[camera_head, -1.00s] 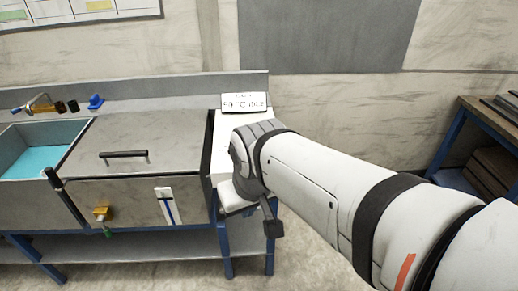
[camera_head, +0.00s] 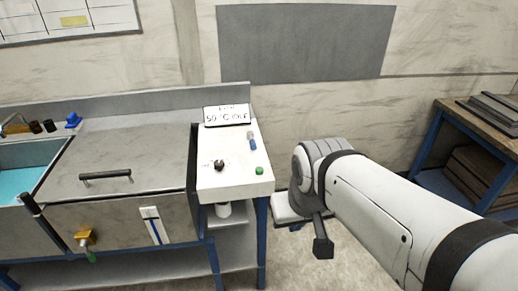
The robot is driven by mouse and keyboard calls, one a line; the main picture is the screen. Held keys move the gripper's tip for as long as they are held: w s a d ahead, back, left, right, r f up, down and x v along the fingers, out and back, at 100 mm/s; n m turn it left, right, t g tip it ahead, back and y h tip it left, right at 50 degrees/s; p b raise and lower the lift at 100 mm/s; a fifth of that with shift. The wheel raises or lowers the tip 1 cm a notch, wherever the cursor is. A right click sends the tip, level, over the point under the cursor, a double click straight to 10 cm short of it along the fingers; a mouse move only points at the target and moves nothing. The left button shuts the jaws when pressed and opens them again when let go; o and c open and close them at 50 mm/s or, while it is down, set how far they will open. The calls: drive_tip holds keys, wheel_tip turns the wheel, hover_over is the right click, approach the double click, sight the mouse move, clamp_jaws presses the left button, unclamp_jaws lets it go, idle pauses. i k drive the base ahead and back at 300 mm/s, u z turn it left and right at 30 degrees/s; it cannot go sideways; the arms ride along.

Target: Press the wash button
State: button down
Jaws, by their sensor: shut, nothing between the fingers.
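A white control panel (camera_head: 235,188) stands at the right end of the metal sink unit. It carries a small green button (camera_head: 259,170) near its front right edge, a black knob (camera_head: 219,165) to the left and a blue-and-white piece (camera_head: 252,142) further back. A display (camera_head: 227,115) behind them appears to read 50 °C IDLE. I cannot read any wash label, so I cannot confirm which control is the wash button. My gripper (camera_head: 322,248) is shut and empty, pointing down to the right of the panel, apart from it.
A lidded metal tank (camera_head: 120,140) with a black handle is left of the panel, and a basin with blue liquid (camera_head: 18,182) is further left. A wooden bench with blue legs (camera_head: 478,115) stands at the right. Open floor lies between panel and bench.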

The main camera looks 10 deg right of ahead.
sight(259, 171)
drive_tip(key=i, duration=1)
drive_tip(key=z, duration=0.05)
